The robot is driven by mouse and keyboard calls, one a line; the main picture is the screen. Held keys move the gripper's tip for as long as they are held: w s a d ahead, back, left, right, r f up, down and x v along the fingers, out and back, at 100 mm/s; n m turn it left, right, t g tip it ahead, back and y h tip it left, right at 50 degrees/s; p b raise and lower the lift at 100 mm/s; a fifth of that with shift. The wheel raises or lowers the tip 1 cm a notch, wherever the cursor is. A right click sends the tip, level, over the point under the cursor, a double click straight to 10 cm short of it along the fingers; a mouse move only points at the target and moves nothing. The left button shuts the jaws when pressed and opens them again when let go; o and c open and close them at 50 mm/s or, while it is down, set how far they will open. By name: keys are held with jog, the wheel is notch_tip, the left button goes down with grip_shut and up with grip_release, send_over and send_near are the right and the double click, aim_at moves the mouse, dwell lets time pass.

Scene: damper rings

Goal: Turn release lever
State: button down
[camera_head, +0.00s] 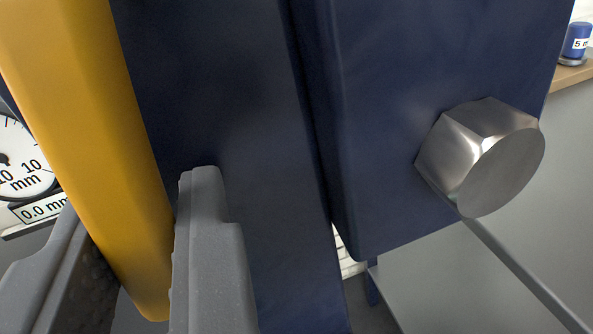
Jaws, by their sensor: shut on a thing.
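The release lever (112,150) is a yellow-orange bar that runs from the top left down to a rounded end at the lower left. It leans, with its lower end further right. My gripper (130,270) has one grey finger on each side of the lever's lower end and is shut on it. The right finger stands close against the lever's right side. The left finger is partly cut off by the picture edge. The lever's upper end is out of view.
Dark blue machine plates (230,100) stand right behind the lever. A large steel hex bolt (480,155) sticks out at the right. A dial gauge marked in mm (22,165) shows at the left edge. A small blue weight (577,42) stands on a wooden surface at top right.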

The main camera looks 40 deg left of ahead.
jog(key=shift+w+d+f+n+b, duration=0.25)
jog(key=shift+n+b, duration=0.1)
jog(key=shift+n, duration=0.2)
jog(key=shift+w+d+f+n+b, duration=0.1)
jog(key=shift+w+d+n+b, duration=0.2)
jog(key=shift+n, duration=0.25)
jog(key=c, duration=1.3)
grip_release()
jog(key=shift+a+r, duration=0.1)
jog(key=shift+r, duration=0.05)
jog(key=shift+s+r+p, duration=0.1)
jog(key=shift+p, duration=0.2)
jog(key=shift+p+v, duration=0.35)
jog(key=shift+v, duration=0.6)
jog(key=p+v, duration=0.1)
jog(key=v, duration=0.5)
